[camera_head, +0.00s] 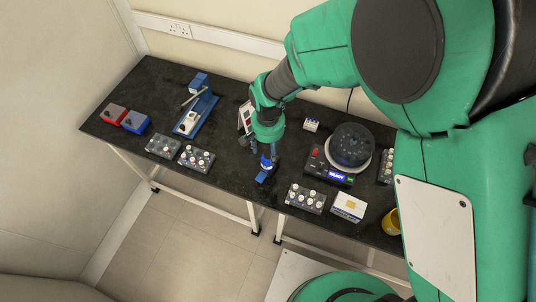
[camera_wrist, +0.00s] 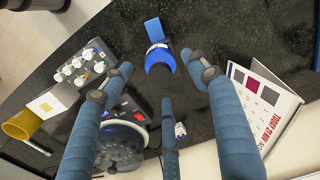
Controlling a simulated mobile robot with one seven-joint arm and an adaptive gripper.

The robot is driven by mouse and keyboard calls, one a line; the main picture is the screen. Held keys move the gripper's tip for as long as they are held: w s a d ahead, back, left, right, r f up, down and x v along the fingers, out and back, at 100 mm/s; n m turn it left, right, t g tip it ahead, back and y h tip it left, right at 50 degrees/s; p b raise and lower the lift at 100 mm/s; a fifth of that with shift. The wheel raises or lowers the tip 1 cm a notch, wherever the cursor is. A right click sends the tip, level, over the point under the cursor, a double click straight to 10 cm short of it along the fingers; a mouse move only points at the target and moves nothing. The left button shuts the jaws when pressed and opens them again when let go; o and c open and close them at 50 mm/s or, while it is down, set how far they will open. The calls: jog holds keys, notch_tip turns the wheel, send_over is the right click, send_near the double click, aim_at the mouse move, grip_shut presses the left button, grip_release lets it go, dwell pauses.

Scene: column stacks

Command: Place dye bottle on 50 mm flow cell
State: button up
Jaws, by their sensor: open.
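A dark bottle with a blue band, likely the dye bottle (camera_wrist: 160,62), stands at the near edge of the black bench in the wrist view; its blue part also shows in the head view (camera_head: 266,163). A small blue block (camera_wrist: 153,30) is right at it, also seen in the head view (camera_head: 262,178). I cannot tell whether the bottle rests on this block or beside it, nor whether the block is the 50 mm flow cell. My gripper (camera_wrist: 160,75) is open, its fingers spread around the bottle without visible grip. In the head view my gripper (camera_head: 268,150) points down there.
A calendar (camera_wrist: 265,100) stands close to my gripper. A round dark device with a lit display (camera_head: 340,176) is to the right. Racks of capped vials (camera_head: 197,158) and (camera_head: 305,198) stand on both sides. A blue instrument (camera_head: 197,117) and red and blue boxes (camera_head: 114,113) are at left.

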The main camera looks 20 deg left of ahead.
jog(key=shift+r, duration=2.2)
jog(key=shift+w+r, duration=0.1)
jog(key=shift+r, duration=0.05)
jog(key=w+d+r+m+t+y, duration=0.1)
jog(key=w+d+r+t, duration=0.15)
jog(key=d+r, duration=1.95)
jog(key=s+d+r+t, duration=0.1)
jog(key=s+d+r, duration=0.4)
jog(key=s+d, duration=0.2)
jog(key=s+d+r+m+t+h, duration=0.1)
jog(key=s+d+r, duration=0.4)
jog(key=d, duration=0.6)
jog(key=shift+s+t, duration=0.55)
jog(key=shift+s, duration=0.7)
jog(key=shift+f, duration=0.2)
